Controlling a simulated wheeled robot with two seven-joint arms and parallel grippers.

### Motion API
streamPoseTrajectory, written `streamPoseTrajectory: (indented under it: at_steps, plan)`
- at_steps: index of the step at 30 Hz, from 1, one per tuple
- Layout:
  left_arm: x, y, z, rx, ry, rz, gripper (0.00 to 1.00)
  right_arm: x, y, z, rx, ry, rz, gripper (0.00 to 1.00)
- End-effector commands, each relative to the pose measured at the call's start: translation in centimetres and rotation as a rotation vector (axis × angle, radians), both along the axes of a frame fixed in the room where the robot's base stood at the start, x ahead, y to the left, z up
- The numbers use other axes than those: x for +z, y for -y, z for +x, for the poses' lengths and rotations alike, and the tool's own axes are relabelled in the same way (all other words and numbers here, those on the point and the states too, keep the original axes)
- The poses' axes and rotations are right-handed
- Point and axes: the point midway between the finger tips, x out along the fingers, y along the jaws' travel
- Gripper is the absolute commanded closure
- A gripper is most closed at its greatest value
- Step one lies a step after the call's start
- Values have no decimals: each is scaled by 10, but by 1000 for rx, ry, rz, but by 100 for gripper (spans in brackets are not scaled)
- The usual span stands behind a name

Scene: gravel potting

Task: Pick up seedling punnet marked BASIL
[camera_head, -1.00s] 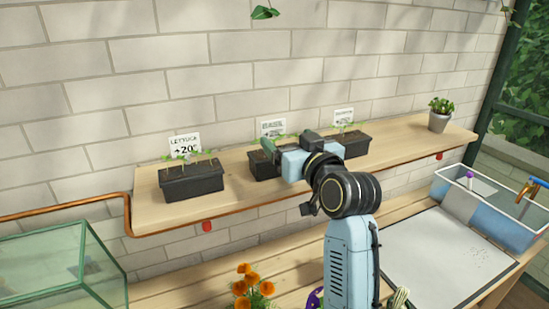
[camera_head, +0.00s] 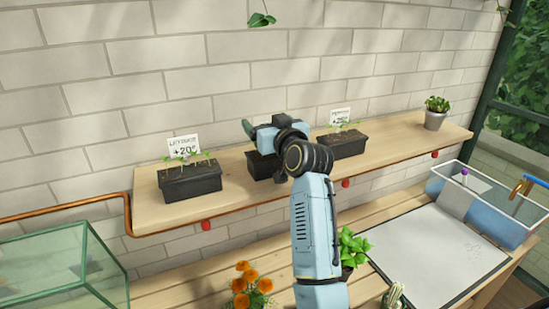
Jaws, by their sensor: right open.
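Three black seedling punnets stand in a row on the wooden wall shelf. The left punnet (camera_head: 190,182) has a white tag (camera_head: 184,151) that appears to read LETTUCE. The middle punnet (camera_head: 263,167) is largely hidden behind my right arm, and its tag is covered. The right punnet (camera_head: 342,146) has a white tag (camera_head: 340,117) too small to read. I cannot tell which one is marked BASIL. My right gripper (camera_head: 252,128) is open, at the middle punnet's top. Whether it touches the punnet or its plants is unclear. My left gripper is not in view.
A potted plant (camera_head: 435,114) stands at the shelf's right end. A copper rail (camera_head: 60,210) runs along the left. Below are a glass case (camera_head: 60,265), orange flowers (camera_head: 250,283), a green plant (camera_head: 351,248), a white board (camera_head: 432,250) and a blue-and-white bin (camera_head: 485,205).

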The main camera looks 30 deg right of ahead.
Motion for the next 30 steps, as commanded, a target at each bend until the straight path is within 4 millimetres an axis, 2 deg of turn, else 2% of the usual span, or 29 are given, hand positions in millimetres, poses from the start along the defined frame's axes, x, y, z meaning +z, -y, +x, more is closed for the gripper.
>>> streamPoseTrajectory:
  at_steps: [6,22,30]
  plan:
    - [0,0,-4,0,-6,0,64,0,0,0,0,0,0,18]
    - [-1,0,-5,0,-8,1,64,0,0,0,0,0,0,88]
    - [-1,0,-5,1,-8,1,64,4,0,0,0,3,-1,88]
